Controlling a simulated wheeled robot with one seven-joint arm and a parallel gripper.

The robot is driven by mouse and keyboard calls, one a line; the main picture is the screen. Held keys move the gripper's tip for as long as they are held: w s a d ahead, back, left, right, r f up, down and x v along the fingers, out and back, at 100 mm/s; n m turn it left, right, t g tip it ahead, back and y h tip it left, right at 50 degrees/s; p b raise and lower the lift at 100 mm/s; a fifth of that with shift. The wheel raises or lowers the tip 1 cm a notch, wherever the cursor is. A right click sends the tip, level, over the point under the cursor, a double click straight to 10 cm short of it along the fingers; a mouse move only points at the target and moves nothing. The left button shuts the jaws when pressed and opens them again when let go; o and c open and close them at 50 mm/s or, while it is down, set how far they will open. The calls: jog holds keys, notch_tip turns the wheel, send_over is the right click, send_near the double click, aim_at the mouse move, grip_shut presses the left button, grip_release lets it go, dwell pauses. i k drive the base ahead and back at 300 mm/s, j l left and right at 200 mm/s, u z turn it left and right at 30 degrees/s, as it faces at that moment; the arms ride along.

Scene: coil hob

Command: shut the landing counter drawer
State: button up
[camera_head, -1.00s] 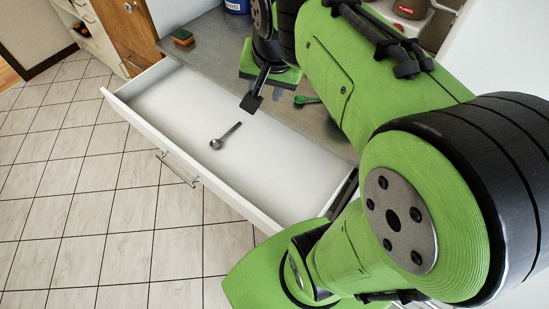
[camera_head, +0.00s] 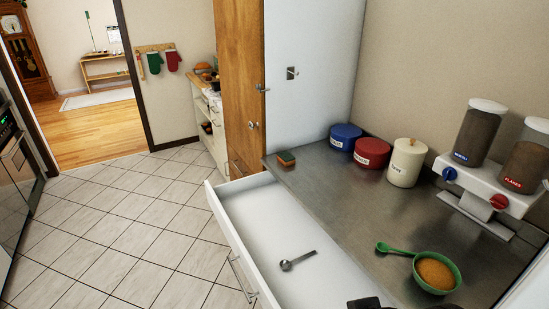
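The landing counter drawer (camera_head: 225,216) is pulled well out from under the steel counter (camera_head: 345,215). It has a white inside and a white front with a bar handle (camera_head: 241,278) on its outer face. A small metal measuring spoon (camera_head: 298,261) lies on the drawer's floor. The near end of the drawer is cut off by the bottom edge of the picture. My gripper is not in view. Only a dark piece, probably of my arm, shows at the bottom edge.
Blue, red and cream canisters (camera_head: 404,162) stand at the counter's back. A sponge (camera_head: 286,158) lies at the far end. A cereal dispenser (camera_head: 489,180) and a green bowl (camera_head: 436,272) with a green spoon are at right. The tiled floor (camera_head: 130,220) left of the drawer is clear.

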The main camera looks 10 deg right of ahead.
aim_at(263, 225)
jog(key=k, duration=0.4)
jog(key=j+u, duration=0.15)
jog(key=u, duration=0.25)
jog(key=i+j+u, duration=0.1)
jog(key=u, duration=0.35)
jog(key=i+j+u, duration=0.1)
jog(key=u, duration=0.3)
jog(key=i+u, duration=0.15)
jog(key=u, duration=0.25)
